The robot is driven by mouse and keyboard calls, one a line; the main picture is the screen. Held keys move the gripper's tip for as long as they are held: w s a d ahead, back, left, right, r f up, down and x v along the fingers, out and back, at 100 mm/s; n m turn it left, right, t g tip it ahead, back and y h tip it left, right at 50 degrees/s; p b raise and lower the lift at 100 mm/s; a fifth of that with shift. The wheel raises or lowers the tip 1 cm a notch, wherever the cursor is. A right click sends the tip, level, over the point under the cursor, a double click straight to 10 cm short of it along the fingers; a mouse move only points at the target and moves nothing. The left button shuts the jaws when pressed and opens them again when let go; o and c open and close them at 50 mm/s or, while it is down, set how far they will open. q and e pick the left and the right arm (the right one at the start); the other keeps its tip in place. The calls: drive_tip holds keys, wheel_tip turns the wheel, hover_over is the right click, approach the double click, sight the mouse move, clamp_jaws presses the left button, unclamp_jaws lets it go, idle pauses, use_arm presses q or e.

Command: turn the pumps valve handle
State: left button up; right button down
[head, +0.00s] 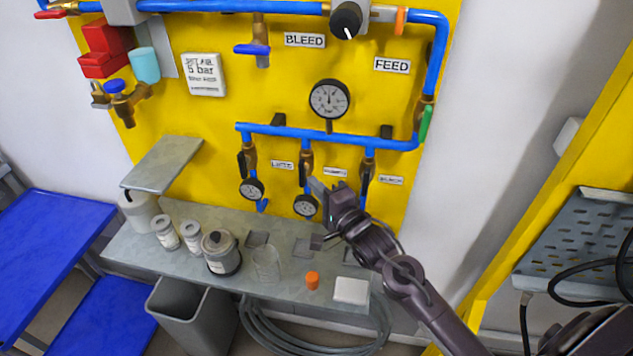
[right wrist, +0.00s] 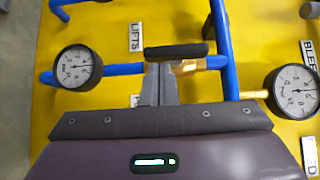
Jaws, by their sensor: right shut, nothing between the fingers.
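The middle of three branch valves hangs under the blue manifold. Its brass body (head: 307,160) shows in the head view, with a small label (head: 335,172) to its right that is too blurred to read surely. In the right wrist view its black handle (right wrist: 176,50) lies roughly along the blue pipe. My right gripper (head: 317,186) is at this middle branch, just below the brass body. Its fingers (right wrist: 160,72) are shut and empty, with the tips right at the handle; I cannot tell whether they touch. My left gripper is not in view.
Neighbouring black handles hang on the left branch (head: 241,164) and right branch (head: 365,182). Small gauges, such as the middle one (head: 305,206), sit below. The grey bench (head: 130,245) holds jars, a beaker and an orange cap (head: 312,281). A yellow post (head: 560,170) stands at right.

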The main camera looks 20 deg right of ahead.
drive_tip(key=shift+f, duration=0.1)
idle(0.3)
use_arm(q)
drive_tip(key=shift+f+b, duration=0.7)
drive_tip(key=shift+b, duration=0.05)
use_arm(e)
drive_tip(key=shift+w+f+m+t, duration=0.1)
drive_tip(key=shift+f+m+t, duration=0.05)
drive_tip(key=shift+m+t, duration=0.35)
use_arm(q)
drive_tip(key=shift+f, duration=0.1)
use_arm(e)
drive_tip(key=shift+a, duration=0.1)
